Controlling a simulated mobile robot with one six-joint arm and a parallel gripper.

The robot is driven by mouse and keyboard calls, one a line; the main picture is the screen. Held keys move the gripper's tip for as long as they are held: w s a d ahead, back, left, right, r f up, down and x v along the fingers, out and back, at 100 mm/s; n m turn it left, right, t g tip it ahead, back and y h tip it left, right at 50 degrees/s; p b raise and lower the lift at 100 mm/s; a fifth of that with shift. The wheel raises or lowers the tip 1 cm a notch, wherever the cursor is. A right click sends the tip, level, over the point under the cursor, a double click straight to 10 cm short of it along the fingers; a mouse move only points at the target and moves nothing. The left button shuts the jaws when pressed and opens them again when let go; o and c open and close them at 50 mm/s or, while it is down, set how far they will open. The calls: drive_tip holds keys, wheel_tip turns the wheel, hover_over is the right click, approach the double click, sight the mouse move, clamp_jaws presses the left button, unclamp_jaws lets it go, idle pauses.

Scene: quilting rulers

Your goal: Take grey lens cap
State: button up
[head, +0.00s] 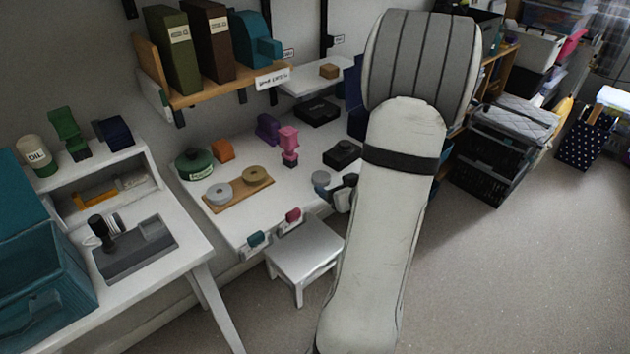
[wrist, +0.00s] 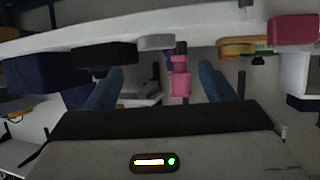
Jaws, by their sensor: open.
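The grey lens cap (head: 321,178), a small flat round disc, lies near the front edge of the white table, left of my gripper (head: 338,192) in the head view. The wrist view is upside down; there the grey cap (wrist: 155,42) shows between and beyond the fingertips of my gripper (wrist: 162,67). The two blue-grey fingers are apart with nothing between them. They do not appear to touch the cap. My forearm hides part of the table's right side in the head view.
A black box (head: 342,155) stands just behind the cap. A pink block figure (head: 289,142) and a wooden board with two round rolls (head: 238,199) are to the left. Coloured clips (head: 293,215) hang on the front edge, above a white stool (head: 305,249).

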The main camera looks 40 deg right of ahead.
sight(322, 178)
drive_tip(key=x, duration=0.4)
drive_tip(key=b+x, duration=0.1)
drive_tip(key=x, duration=0.2)
drive_tip(key=shift+w+d+f, duration=0.15)
drive_tip(key=shift+w+d, duration=0.1)
drive_tip(key=shift+w, duration=0.05)
drive_tip(key=c, duration=1.1)
